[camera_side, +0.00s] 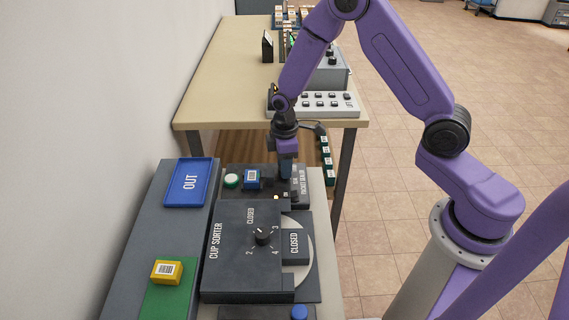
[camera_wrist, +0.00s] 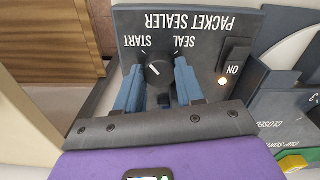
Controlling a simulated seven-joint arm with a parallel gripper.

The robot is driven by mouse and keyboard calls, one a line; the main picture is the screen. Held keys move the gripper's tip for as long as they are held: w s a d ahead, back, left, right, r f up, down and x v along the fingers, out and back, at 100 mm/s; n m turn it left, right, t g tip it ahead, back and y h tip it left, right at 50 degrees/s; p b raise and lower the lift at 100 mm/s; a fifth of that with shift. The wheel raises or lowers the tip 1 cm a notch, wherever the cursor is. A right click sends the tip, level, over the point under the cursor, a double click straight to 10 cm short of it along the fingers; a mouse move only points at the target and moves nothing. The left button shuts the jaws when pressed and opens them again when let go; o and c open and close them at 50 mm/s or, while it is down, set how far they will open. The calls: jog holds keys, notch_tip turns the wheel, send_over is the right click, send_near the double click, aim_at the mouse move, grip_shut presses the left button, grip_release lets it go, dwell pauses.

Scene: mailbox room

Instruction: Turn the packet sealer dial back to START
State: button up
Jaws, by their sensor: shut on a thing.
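The packet sealer (camera_wrist: 215,40) is a dark panel with upside-down lettering in the wrist view; it also shows in the side view (camera_side: 302,184). Its round black dial (camera_wrist: 157,73) sits below the START and SEAL labels. A short white mark on the dial appears to point up and left, toward START. My gripper (camera_wrist: 159,66) has one blue finger on each side of the dial and is shut on it. In the side view my gripper (camera_side: 287,172) points down at the sealer and hides the dial.
A black ON switch (camera_wrist: 235,55) and a glowing lamp (camera_wrist: 223,81) are right of the dial. The cup sorter (camera_side: 237,255) stands in front of the sealer. A blue block (camera_side: 252,180) and a green-and-white button (camera_side: 231,181) are left of my gripper.

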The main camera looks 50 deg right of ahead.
jog(key=shift+n, duration=1.1)
jog(key=o, duration=1)
jog(key=shift+o, duration=0.2)
jog(key=shift+r, duration=0.1)
notch_tip(320, 180, up, 17)
jog(key=shift+r, duration=0.15)
